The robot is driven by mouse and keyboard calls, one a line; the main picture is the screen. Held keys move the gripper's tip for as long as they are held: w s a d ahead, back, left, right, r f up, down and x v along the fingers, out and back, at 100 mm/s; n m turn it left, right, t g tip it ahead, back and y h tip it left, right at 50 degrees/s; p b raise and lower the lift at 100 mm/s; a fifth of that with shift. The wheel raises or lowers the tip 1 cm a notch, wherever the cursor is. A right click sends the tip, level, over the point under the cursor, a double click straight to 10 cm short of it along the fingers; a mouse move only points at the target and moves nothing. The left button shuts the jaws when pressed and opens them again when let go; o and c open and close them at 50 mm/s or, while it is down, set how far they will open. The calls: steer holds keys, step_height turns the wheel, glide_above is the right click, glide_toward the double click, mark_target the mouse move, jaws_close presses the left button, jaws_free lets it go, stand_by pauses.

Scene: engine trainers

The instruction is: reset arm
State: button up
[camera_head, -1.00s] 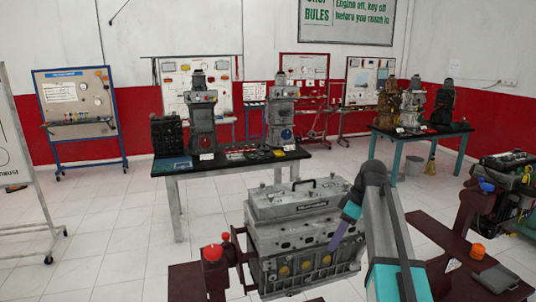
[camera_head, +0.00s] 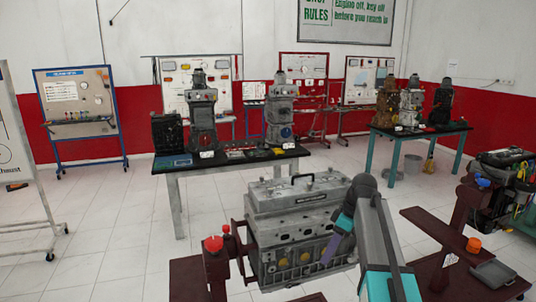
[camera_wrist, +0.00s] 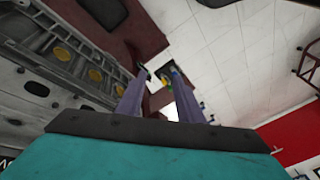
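My arm (camera_head: 378,240), grey with a teal section, reaches up from the lower right and bends over in front of the grey engine block. My gripper (camera_head: 327,258) hangs from it with purple fingers, in front of the block's right side. In the wrist view my gripper (camera_wrist: 160,76) shows two purple fingers standing apart, with nothing held between them. The engine block (camera_head: 290,235) also fills the left of the wrist view (camera_wrist: 55,75). I cannot tell the exact distance between fingers and block.
The block sits on a dark red stand (camera_head: 190,280) with a red button (camera_head: 213,244). Another stand (camera_head: 470,215) and an engine (camera_head: 505,170) are at right. A black-topped table (camera_head: 230,165) with engine models stands behind. Open tiled floor (camera_head: 100,235) lies at left.

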steer(key=s+a+f+g+b, duration=0.2)
steer(key=s+f, duration=0.4)
steer(key=f, duration=0.7)
steer(key=s+a+f+m+g+b, duration=0.15)
steer(key=s+f, duration=0.45)
steer(key=f, duration=0.6)
steer(key=s+a+f+g+b, duration=0.25)
steer(key=s+f, duration=0.35)
steer(key=f, duration=0.7)
steer(key=s+d+f+m+h+b, duration=0.1)
steer(key=s+f+m, duration=0.4)
steer(key=s+f, duration=0.5)
steer(key=s+d+f+m+t+h+b, duration=0.1)
steer(key=s+d+f+m+h+b, duration=0.1)
steer(key=s+f+m, duration=0.4)
steer(key=s+f+h, duration=0.1)
steer(key=s+f, duration=0.4)
steer(key=s, duration=0.2)
steer(key=shift+s+d, duration=0.15)
steer(key=shift+s, duration=0.25)
